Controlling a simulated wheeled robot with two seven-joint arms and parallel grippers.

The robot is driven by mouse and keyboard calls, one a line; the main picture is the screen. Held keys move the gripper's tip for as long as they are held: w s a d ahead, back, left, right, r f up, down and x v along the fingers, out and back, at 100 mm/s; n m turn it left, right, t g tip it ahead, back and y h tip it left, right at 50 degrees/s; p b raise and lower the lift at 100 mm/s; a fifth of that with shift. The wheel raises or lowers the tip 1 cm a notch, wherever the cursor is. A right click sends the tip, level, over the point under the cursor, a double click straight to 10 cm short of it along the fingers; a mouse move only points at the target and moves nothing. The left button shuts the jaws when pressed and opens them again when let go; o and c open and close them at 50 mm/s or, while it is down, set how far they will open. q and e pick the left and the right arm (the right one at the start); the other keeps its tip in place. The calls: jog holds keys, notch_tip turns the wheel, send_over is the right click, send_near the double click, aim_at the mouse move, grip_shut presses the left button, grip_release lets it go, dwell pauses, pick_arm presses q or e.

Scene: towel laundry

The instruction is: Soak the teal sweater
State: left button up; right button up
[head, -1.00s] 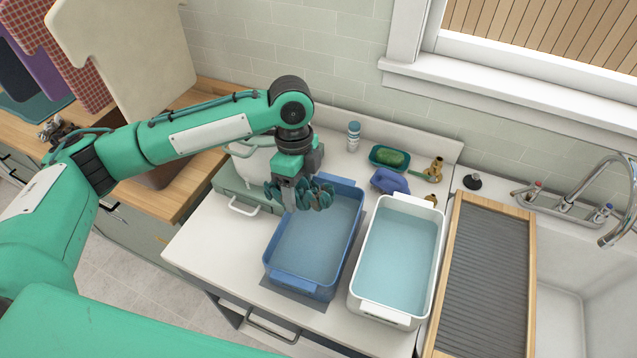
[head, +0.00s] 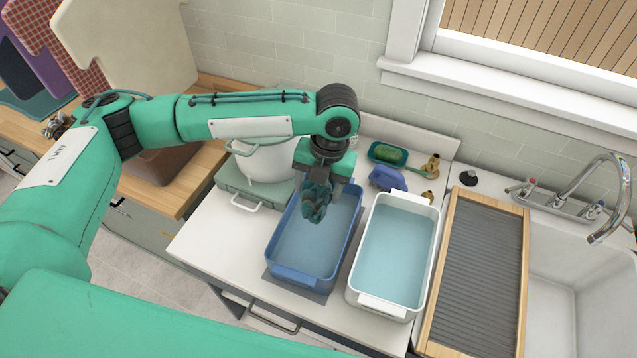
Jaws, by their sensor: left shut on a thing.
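A crumpled dark teal cloth (head: 316,203), which looks like the sweater, hangs bunched from my left gripper (head: 320,187). The gripper is shut on it, above the far half of the blue basin (head: 274,271). The blue basin holds water. I cannot tell whether the cloth's lower end touches the water. A white basin (head: 384,305) with clear blue water stands just right of the blue one. My right gripper is not in view.
A ribbed washboard (head: 480,270) in a wooden frame lies beside the sink (head: 560,290). Behind the basins are a green soap dish (head: 388,154), a purple-blue item (head: 387,178) and a brass-coloured item (head: 431,165). A white pot (head: 268,165) stands on a green box at the left.

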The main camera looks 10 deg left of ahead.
pick_arm(q)
jog(key=shift+f, duration=0.15)
notch_tip(320, 180, down, 11)
jog(key=b, duration=0.6)
jog(key=shift+b, duration=0.35)
jog(key=shift+f, duration=0.1)
jog(key=o, duration=1.2)
jog(key=shift+o, duration=0.2)
